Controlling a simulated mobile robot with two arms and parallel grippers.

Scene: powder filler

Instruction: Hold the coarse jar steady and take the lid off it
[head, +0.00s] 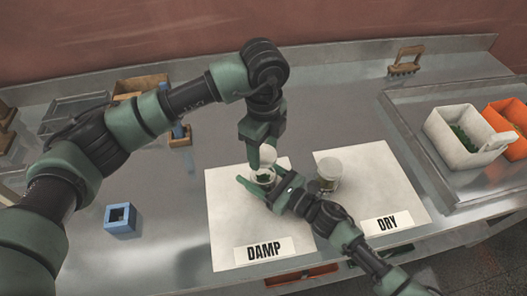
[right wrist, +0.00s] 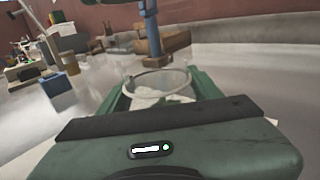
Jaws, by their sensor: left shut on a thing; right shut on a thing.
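A clear jar (head: 263,177) with dark green bits inside stands on the mat marked DAMP. My right gripper (head: 262,184) is shut around its sides, coming from the lower right. The jar's open round rim (right wrist: 160,82) shows between the green fingers in the right wrist view. My left gripper (head: 264,151) points down just above the jar and is shut on a pale round lid (head: 268,154). The lid is off the rim, and is partly hidden by the fingers. I cannot read a label on the jar.
A second jar (head: 328,169) with a pale lid stands on the DRY mat (head: 393,185). A blue square holder (head: 121,219) is at left. A white bin (head: 463,137) and an orange bin (head: 507,118) with green contents are at right. A wooden rack (head: 405,61) stands at the back.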

